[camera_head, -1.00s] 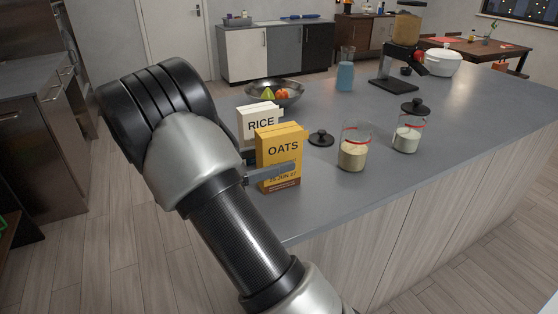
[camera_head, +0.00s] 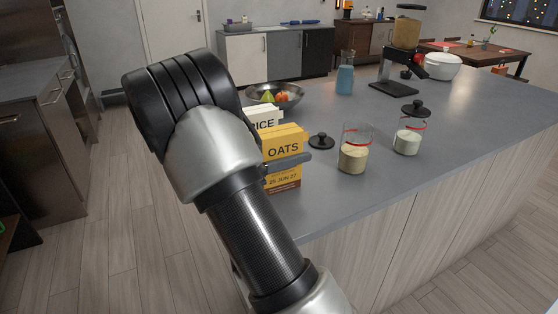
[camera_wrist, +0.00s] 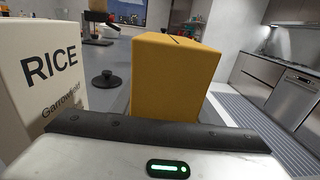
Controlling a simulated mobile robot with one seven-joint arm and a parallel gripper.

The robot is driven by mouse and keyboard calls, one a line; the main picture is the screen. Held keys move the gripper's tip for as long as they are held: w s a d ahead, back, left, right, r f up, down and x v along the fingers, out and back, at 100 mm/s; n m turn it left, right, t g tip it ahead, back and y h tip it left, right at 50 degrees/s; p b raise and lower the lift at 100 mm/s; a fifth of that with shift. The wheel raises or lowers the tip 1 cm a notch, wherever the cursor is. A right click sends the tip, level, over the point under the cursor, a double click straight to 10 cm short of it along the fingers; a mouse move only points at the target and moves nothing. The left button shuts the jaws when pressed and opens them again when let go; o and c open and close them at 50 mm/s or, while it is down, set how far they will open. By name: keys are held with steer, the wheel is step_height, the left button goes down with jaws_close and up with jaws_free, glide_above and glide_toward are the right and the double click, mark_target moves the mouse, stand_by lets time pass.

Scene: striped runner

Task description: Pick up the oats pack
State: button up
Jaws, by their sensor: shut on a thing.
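The yellow oats pack (camera_head: 283,150) stands upright near the corner of the grey island counter, in front of the rice pack. My gripper (camera_head: 287,166) is shut on it, with a finger across its printed front. Whether its base touches the counter is hard to tell. In the wrist view the oats pack (camera_wrist: 174,75) fills the middle, just beyond my gripper; the fingers are mostly hidden there. The white rice pack (camera_head: 266,117) stands behind, partly hidden by my arm and the oats pack. In the wrist view the rice pack (camera_wrist: 42,75) is close on the left.
A black lid (camera_head: 321,141) lies right of the oats pack. Two glass jars, one larger (camera_head: 354,150) and one smaller (camera_head: 407,138), stand further right. A fruit bowl (camera_head: 275,97) is behind the rice pack. The counter (camera_head: 450,115) is clear towards the right.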

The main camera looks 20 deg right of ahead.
mark_target(293, 127)
steer(key=shift+r+p, duration=1.45)
steer(key=shift+r, duration=3.6)
